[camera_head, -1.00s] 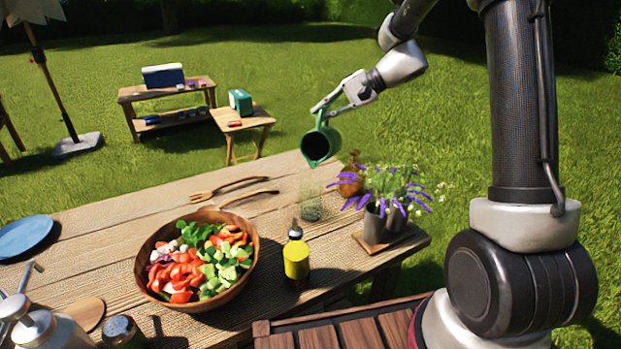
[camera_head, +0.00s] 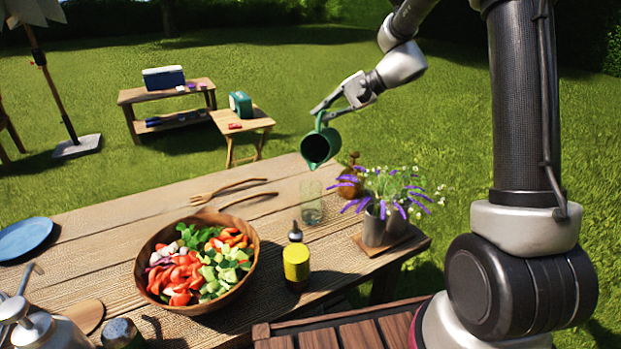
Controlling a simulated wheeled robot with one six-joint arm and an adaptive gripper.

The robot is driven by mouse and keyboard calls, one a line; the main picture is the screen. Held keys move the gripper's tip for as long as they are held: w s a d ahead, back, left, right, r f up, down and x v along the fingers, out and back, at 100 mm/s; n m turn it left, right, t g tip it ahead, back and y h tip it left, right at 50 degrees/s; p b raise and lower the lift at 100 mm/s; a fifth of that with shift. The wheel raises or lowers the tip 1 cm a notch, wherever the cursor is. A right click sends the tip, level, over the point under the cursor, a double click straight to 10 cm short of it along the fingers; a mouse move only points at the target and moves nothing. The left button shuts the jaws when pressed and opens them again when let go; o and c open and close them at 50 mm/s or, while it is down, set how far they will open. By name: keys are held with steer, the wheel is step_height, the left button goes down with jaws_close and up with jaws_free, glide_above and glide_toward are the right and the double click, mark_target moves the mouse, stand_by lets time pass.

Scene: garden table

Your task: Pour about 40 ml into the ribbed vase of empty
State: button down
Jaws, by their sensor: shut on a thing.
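My gripper (camera_head: 322,108) is shut on a dark green jug (camera_head: 333,139) and holds it in the air above the table. The jug is tilted, with its dark open mouth and spout facing the camera and downward. A clear glass vase (camera_head: 312,212) stands upright on the table below the jug's spout. The vase is faint and see-through; its ribs and how much it holds cannot be made out. No stream shows clearly between jug and vase.
A yellow-labelled bottle (camera_head: 296,262), a salad bowl (camera_head: 143,268) and wooden servers (camera_head: 248,200) are nearby.

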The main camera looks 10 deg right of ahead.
mark_target(328, 127)
steer(key=shift+s+a+r, duration=0.1)
steer(key=shift+s, duration=0.05)
stand_by(0.3)
steer(key=w+f, duration=0.1)
steer(key=w+d+f+m+g+y, duration=0.1)
steer(key=w+f+m+g, duration=0.1)
steer(key=f, duration=0.1)
steer(key=shift+w+d, duration=0.1)
steer(key=shift+d, duration=0.2)
steer(key=shift+w+d+f+m+g+y, duration=0.2)
steer(key=shift+w+m+g+y, duration=0.15)
steer(key=shift+m+y, duration=0.2)
steer(key=shift+w, duration=0.1)
stand_by(1.1)
steer(key=shift+w+d+f+m+y+p, duration=0.2)
steer(key=shift+w+f+m+y+p, duration=0.05)
steer(key=shift+w+f+p, duration=0.05)
steer(key=w+d+f+m+g+y+p, duration=0.2)
steer(key=w+f+m+y, duration=0.2)
steer(key=w+m, duration=0.1)
steer(key=shift+w+d+f+m+p, duration=0.3)
steer(key=shift+w+d+f+m, duration=0.05)
steer(key=shift+d+m, duration=0.05)
steer(key=shift+d, duration=0.1)
stand_by(2.5)
